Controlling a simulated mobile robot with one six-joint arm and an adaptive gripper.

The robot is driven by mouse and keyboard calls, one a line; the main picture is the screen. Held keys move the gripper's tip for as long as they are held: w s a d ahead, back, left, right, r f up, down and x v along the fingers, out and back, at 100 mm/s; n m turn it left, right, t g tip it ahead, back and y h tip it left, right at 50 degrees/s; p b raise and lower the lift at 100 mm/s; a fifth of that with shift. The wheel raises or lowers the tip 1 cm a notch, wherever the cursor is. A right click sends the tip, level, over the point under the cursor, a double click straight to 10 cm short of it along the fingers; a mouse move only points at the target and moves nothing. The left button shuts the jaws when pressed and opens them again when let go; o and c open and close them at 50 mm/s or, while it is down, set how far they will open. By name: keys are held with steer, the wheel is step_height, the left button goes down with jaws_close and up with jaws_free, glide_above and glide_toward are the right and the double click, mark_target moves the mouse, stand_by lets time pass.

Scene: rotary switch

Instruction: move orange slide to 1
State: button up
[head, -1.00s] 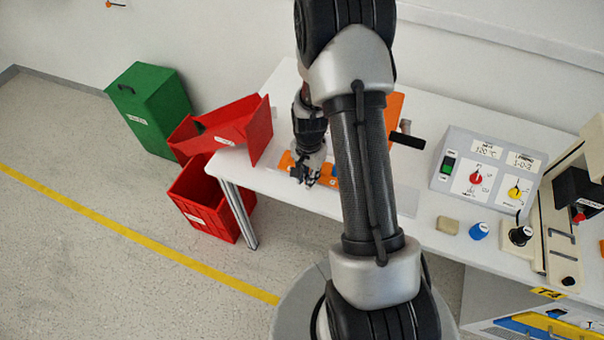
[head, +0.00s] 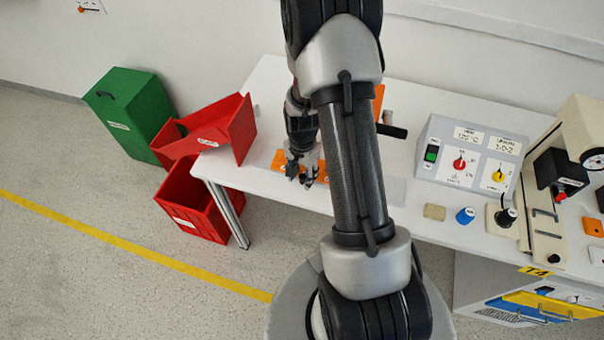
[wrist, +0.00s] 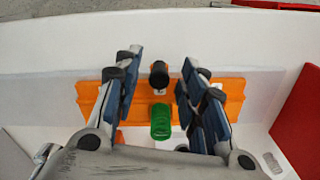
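An orange plate (wrist: 236,94) lies on the white table in the wrist view, with a black round knob (wrist: 159,76) and a green cylinder (wrist: 161,121) at its middle. In the head view the orange plate (head: 281,160) shows at the table's left part, partly hidden by my gripper. My gripper (wrist: 162,62) is open, its fingers on either side of the knob and green cylinder, with nothing held. In the head view my gripper (head: 302,178) is low over the plate. I cannot tell whether the fingers touch it. No number 1 is legible.
Red bins (head: 190,205) stand at the table's left end, beside a green box (head: 128,115). To the right are a grey control panel (head: 468,160), a tan block (head: 434,212), a blue knob (head: 466,215) and a black knob (head: 505,216). My arm covers the table's middle.

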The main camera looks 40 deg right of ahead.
step_height(320, 180, up, 12)
stand_by(0.5)
steer(key=shift+c, duration=0.5)
